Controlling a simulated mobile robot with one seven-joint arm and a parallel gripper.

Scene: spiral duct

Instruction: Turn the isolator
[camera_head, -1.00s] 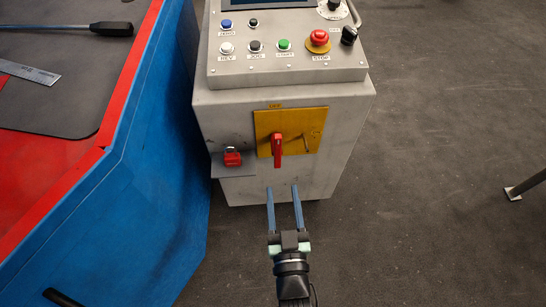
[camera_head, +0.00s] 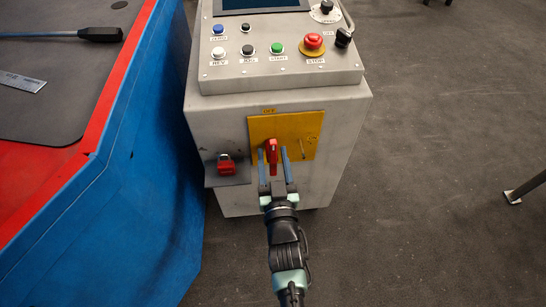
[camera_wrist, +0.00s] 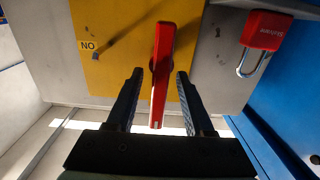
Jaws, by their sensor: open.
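The isolator has a red handle (camera_head: 271,157) on a yellow plate (camera_head: 299,136), on the front of the grey control cabinet. The handle points straight down from the OFF label (camera_head: 269,111) in the head view. My gripper (camera_head: 273,152) is open, with one finger on each side of the handle. In the wrist view, the red handle (camera_wrist: 161,75) stands between the two fingertips (camera_wrist: 160,73), with a visible gap to each. The yellow plate (camera_wrist: 125,40) lies behind it, with an upside-down ON label (camera_wrist: 87,46).
A red padlock (camera_head: 227,164) sits on a small bracket left of the yellow plate; it also shows in the wrist view (camera_wrist: 266,31). A sloped button panel (camera_head: 283,62) overhangs above. A blue machine side (camera_head: 130,170) stands close at left.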

